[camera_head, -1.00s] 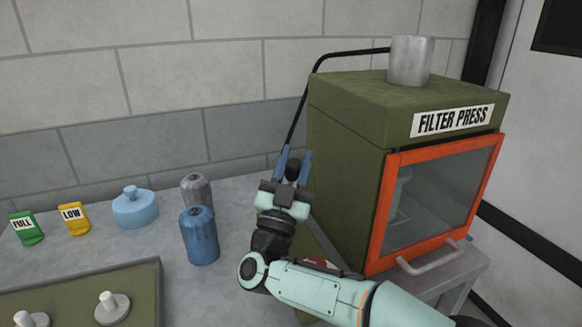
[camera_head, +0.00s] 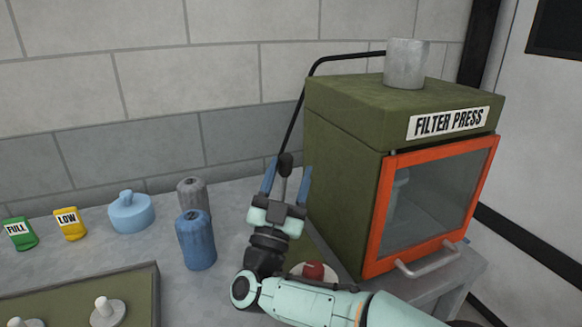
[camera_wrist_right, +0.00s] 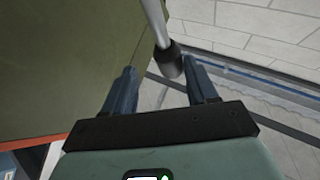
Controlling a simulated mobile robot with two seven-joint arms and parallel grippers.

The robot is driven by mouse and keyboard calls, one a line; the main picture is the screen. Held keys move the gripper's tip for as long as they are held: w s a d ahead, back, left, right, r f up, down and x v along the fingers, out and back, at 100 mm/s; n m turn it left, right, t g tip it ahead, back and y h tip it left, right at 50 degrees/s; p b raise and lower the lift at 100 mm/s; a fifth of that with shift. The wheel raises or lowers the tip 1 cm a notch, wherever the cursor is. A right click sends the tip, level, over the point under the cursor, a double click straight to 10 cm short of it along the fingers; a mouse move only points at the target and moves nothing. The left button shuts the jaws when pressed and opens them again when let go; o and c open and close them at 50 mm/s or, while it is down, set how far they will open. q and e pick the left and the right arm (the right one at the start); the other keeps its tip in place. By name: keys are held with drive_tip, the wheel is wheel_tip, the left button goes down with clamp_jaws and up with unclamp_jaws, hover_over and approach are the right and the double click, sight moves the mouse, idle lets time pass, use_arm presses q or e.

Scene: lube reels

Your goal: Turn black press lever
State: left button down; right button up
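The wrist view shows the open fingers (camera_wrist_right: 163,80) too, with a gap on each side of the knob. The lever's lower end is hidden. My left gripper is out of view.
The press has an orange-framed glass door (camera_head: 440,205) and a metal cup (camera_head: 407,63) on top. Blue (camera_head: 196,240) and grey (camera_head: 193,194) canisters stand left. A red knob (camera_head: 313,269) sits below the gripper.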

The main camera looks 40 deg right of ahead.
drive_tip(key=v, duration=0.5)
drive_tip(key=shift+s+a+f, duration=0.1)
drive_tip(key=shift+a, duration=0.05)
idle(0.3)
